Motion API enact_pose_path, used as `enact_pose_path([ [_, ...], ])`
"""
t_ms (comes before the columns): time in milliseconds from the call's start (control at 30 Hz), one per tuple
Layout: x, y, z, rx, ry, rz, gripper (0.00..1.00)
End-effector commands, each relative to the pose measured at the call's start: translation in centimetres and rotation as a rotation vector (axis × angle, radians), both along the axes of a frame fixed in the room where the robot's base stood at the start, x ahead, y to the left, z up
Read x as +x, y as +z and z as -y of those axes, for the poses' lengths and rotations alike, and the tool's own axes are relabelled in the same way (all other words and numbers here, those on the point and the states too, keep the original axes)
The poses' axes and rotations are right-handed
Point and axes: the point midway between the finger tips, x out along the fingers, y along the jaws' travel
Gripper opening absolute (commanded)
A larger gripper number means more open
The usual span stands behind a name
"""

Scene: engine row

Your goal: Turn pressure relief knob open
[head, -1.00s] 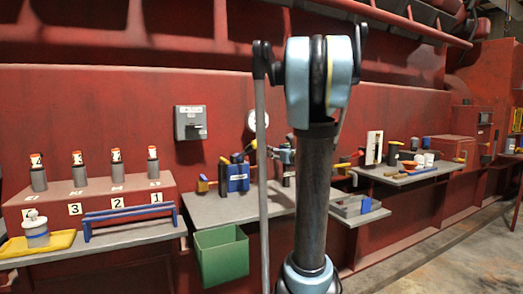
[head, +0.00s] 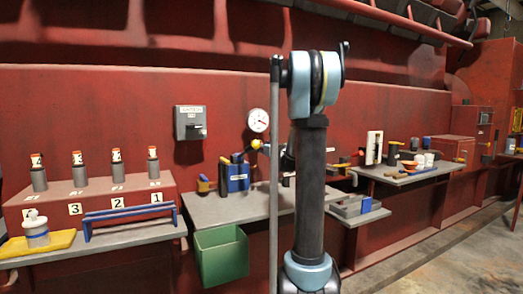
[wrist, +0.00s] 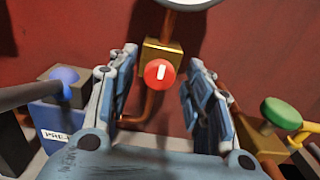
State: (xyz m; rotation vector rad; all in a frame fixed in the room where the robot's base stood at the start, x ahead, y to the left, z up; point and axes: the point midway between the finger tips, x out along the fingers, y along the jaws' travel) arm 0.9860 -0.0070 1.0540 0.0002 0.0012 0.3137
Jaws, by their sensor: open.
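A round red knob (wrist: 159,72) with a near-vertical white bar sits on a brass block (wrist: 162,52) in the wrist view. A copper pipe bends down below it. My gripper (wrist: 164,60) is open, with one finger to the left of the knob and one to the right. Both fingers look apart from the knob; how far off it lies in depth I cannot tell. No label on this knob is readable. In the head view, my arm hides most of this spot, and the gripper is not clearly seen.
A white gauge (head: 258,120) is on the red wall above. A green bin (head: 221,256) hangs at the bench front.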

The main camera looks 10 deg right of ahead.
Motion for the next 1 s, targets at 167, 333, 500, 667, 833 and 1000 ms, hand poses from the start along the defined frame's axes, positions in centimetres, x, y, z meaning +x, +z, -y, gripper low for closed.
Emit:
enact_pose_path([
  [167,0.54,-0.01,-0.18,0.0,0.0,0.0,0.47],
  [333,0.54,-0.01,-0.18,0.0,0.0,0.0,0.47],
  [500,0.52,-0.01,-0.17,0.0,0.0,0.0,0.19],
  [667,0.52,-0.01,-0.17,0.0,0.0,0.0,0.03],
  [833,0.51,-0.01,-0.17,-0.01,0.0,0.003,0.03],
  [1000,0.51,-0.01,-0.18,-0.056,0.0,0.018,0.03],
])
